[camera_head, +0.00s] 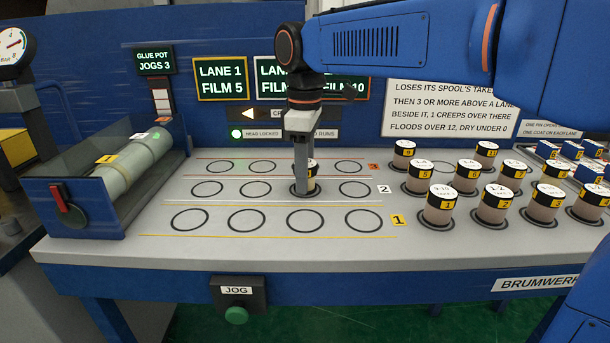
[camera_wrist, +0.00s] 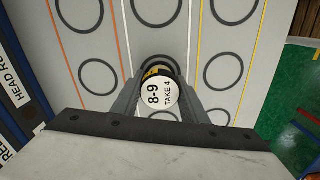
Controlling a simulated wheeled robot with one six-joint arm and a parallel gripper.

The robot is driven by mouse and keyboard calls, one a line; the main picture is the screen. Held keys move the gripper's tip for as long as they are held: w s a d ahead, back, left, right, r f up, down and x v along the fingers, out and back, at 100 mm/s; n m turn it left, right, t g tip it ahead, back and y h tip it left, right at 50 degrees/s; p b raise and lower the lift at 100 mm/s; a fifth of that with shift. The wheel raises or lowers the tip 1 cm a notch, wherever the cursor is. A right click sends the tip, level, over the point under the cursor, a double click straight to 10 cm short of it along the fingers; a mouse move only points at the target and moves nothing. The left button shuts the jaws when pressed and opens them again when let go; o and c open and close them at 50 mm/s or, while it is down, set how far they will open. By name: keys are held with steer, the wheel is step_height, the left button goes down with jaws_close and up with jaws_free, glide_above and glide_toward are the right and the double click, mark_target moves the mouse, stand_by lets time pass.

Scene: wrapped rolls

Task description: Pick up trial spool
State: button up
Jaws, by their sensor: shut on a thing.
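My gripper (camera_head: 303,180) points straight down at the third ring from the left in lane 2. It is shut on a spool (camera_head: 313,177) with a white top, mostly hidden behind the gripper in the head view. In the wrist view the spool (camera_wrist: 160,98) sits between the fingers of my gripper (camera_wrist: 160,100), and its top reads "8-9 TAKE 4". A yellow tag shows on its far side. The spool is upright over the ring; I cannot tell whether it touches the table.
Other lane rings, such as the lane 1 ring (camera_head: 305,221), are empty. Several upright spools (camera_head: 440,205) stand in rows at the right. A roller trough (camera_head: 95,190) with a red switch is at the left. A JOG button (camera_head: 236,315) is on the front edge.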

step_height(320, 180, up, 9)
steer(key=shift+r, duration=0.45)
